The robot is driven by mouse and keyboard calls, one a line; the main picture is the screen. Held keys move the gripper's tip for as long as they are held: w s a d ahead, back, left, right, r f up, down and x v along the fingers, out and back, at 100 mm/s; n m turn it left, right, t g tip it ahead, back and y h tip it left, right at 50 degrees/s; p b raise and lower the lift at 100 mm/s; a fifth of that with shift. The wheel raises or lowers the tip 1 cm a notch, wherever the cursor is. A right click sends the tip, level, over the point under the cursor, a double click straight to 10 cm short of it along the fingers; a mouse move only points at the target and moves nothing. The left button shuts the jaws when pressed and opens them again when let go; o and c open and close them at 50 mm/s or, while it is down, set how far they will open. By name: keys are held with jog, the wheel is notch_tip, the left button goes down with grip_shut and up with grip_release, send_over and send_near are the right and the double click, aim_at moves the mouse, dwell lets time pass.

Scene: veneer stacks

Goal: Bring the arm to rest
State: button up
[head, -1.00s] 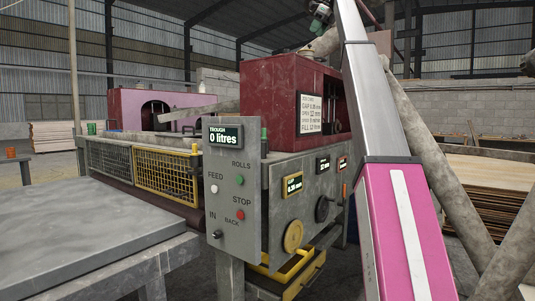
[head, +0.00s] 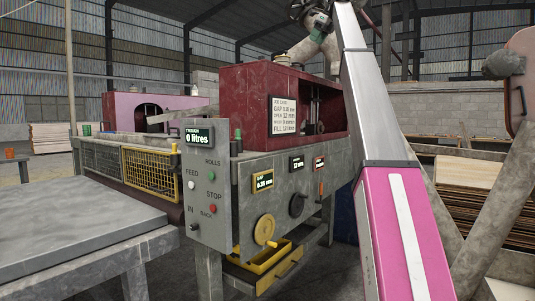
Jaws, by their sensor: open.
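A long part of my own body (head: 392,225), pink with a white strip and a grey upper section, rises through the right of the head view. Pale and dark parts, seemingly of my arm (head: 318,45), show at the top edge behind it. I cannot make out gripper fingers anywhere, so my gripper is not visible here. A dark red and grey roll machine (head: 262,105) stands in front, with a control panel (head: 207,190) whose display reads "Trough 0 litres". The arm parts at the top appear above and behind its red housing; I see no contact.
A grey flat table (head: 70,225) fills the lower left. Stacked veneer sheets (head: 470,200) lie at the right. Bare floor shows below the machine, right of centre.

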notch_tip(320, 180, down, 64)
jog(key=a+n+g+h, duration=0.2)
jog(key=n, duration=0.8)
jog(key=s+f+n+h, duration=0.1)
jog(key=s+f+n, duration=0.1)
jog(key=s+f, duration=0.5)
jog(key=s+a+f+n, duration=0.15)
jog(key=s+f, duration=0.25)
jog(key=f, duration=0.7)
jog(key=s+d+f+n+h, duration=0.1)
jog(key=s+f+n, duration=0.3)
jog(key=f, duration=0.6)
jog(key=s+f+n+g, duration=0.1)
jog(key=s+f+n, duration=0.2)
jog(key=s+f, duration=0.5)
jog(key=s+f+n+g+h, duration=0.1)
jog(key=s+f+n, duration=0.3)
jog(key=s+f, duration=0.5)
jog(key=s, duration=0.7)
jog(key=shift+s+a+f+h, duration=0.2)
jog(key=shift+s+h, duration=0.1)
jog(key=shift+s, duration=0.1)
